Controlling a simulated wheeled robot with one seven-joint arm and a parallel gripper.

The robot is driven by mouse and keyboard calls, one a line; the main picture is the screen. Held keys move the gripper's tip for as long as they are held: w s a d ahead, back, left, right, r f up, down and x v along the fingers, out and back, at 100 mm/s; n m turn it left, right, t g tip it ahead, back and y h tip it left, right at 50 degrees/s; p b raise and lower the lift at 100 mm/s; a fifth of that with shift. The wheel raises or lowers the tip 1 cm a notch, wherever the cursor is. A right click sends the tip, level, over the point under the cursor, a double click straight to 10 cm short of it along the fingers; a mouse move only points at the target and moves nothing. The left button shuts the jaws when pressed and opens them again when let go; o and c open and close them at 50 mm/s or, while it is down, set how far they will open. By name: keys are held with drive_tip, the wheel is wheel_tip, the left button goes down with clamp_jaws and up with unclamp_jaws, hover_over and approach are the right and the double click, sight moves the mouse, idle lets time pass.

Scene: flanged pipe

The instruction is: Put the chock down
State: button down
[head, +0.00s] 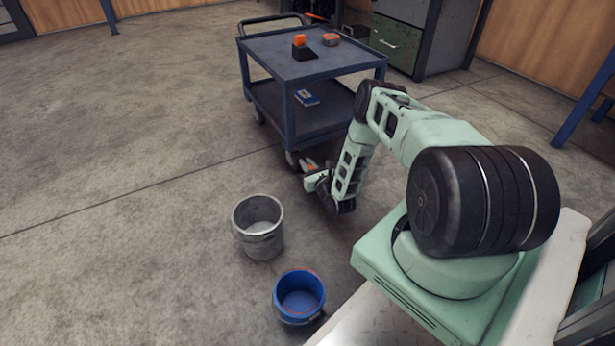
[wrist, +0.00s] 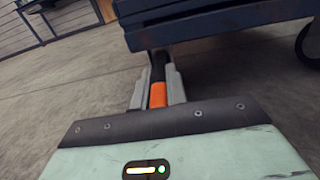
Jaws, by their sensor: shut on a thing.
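My gripper (head: 311,173) is low beside the near end of the blue cart, close to a caster wheel. In the wrist view my gripper (wrist: 157,85) has its two grey fingers shut on a narrow black and orange thing, which I take to be the chock (wrist: 158,95). The chock's orange part is nearest the camera and its black part extends away between the fingers.
The blue cart (head: 310,68) stands just beyond my gripper; its lower edge (wrist: 210,25) overhangs in the wrist view. An orange-and-black block (head: 303,47) and another orange item (head: 331,39) sit on top. A grey bucket (head: 258,228) and blue bucket (head: 299,297) stand nearer. Floor at left is clear.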

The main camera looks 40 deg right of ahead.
wheel_tip(320, 180, down, 3)
drive_tip(key=shift+f+b, duration=0.1)
drive_tip(key=shift+b, duration=0.75)
drive_tip(key=c, duration=1.8)
unclamp_jaws()
drive_tip(key=o, duration=0.4)
